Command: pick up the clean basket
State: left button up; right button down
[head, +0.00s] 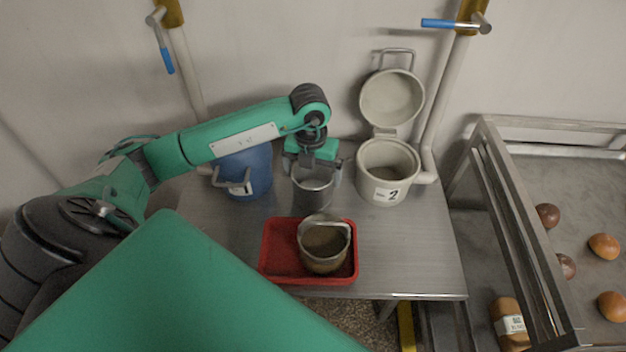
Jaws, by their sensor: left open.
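A grey metal basket (313,192), clean-looking, stands on the steel table at the back middle. My left gripper (312,172) is above it, pointing down, with its open fingers at the left and right of the basket's top. The gripper hides part of the basket's rim, and I cannot tell whether the fingers touch it. A second basket (324,262), brownish inside with a raised handle, sits in a red tray (277,268) nearer the front edge. My right gripper is not in view.
A blue pot (258,172) stands left of the basket, partly behind my arm. A pale pot marked 2 (388,187) stands right, its lid (392,98) open. The table (420,245) is clear at front right. A rack (590,180) with buns is farther right.

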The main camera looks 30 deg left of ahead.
pick_arm(q)
jog(key=shift+f, duration=0.15)
jog(key=c, duration=0.7)
jog(key=shift+c, duration=0.2)
